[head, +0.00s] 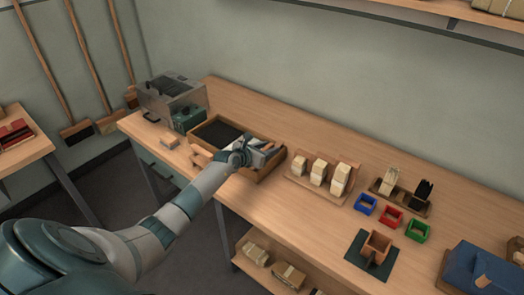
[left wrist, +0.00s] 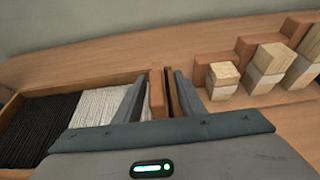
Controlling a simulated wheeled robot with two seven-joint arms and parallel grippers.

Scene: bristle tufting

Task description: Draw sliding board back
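A wooden tray (head: 206,122) stands on the bench, with black fibres (left wrist: 40,128) and white fibres (left wrist: 98,105) lying side by side in it. An upright orange-brown board (left wrist: 157,94) stands at the right end of the white fibres, with a darker upright piece (left wrist: 173,92) close to its right; I take the orange-brown one for the sliding board. My left gripper (head: 262,157) is over the tray's right end. In the left wrist view its fingers (left wrist: 160,98) stand apart on either side of both upright pieces, and a narrow gap shows beside the left finger. My right gripper is not in view.
A stepped wooden stand (head: 318,190) with several pale blocks is just right of the tray. Blue (head: 365,205), red (head: 390,217) and green (head: 418,231) bins sit farther right. A metal machine (head: 172,97) stands behind the tray's left end.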

